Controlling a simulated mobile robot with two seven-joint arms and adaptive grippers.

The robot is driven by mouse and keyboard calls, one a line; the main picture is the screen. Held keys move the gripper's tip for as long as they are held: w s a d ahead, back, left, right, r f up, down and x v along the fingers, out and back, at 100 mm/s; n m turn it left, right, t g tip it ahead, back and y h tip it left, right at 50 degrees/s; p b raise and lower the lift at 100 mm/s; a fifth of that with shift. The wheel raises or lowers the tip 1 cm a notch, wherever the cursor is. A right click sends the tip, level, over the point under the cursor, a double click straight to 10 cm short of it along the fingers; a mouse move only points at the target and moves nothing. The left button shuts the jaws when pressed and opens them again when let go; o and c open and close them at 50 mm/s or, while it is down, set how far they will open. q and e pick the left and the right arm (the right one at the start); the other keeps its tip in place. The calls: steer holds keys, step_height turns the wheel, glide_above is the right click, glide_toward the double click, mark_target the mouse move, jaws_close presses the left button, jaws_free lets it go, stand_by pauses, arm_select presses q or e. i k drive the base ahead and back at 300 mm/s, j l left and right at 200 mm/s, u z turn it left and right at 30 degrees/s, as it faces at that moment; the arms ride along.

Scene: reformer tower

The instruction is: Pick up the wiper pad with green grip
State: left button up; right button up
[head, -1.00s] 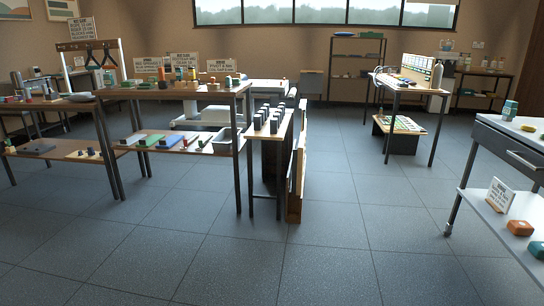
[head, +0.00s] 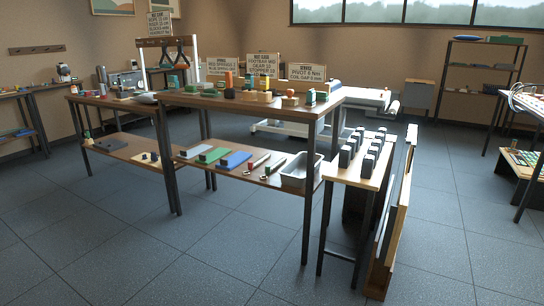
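I cannot make out for certain a wiper pad with a green grip in the head view. Small green items do show: a green dome-like thing (head: 209,92) on the wooden table top (head: 190,98), and a flat green piece (head: 213,155) on the shelf below. They are too small to tell whether either is the pad. Neither of my grippers is in view.
A narrow stand (head: 347,178) with several dark blocks is right of the tables, with upright boards (head: 393,220) beside it. A grey bin (head: 301,169) sits on the lower shelf. A rack (head: 478,70) stands at the back right. The front floor is clear.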

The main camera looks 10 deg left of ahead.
mark_target(189, 90)
steer(key=i+j+u, duration=0.2)
steer(key=i+u, duration=0.15)
steer(key=u, duration=0.15)
steer(key=i+j+u, duration=0.1)
steer(key=i+u, duration=0.25)
steer(key=u, duration=0.15)
steer(key=i+u, duration=0.45)
steer(key=i+l+u, duration=0.25)
steer(key=u, duration=0.25)
steer(key=i+j+z, duration=0.2)
steer(key=i, duration=0.25)
steer(key=i+j+z, duration=0.25)
steer(key=i, duration=0.15)
steer(key=z, duration=1.2)
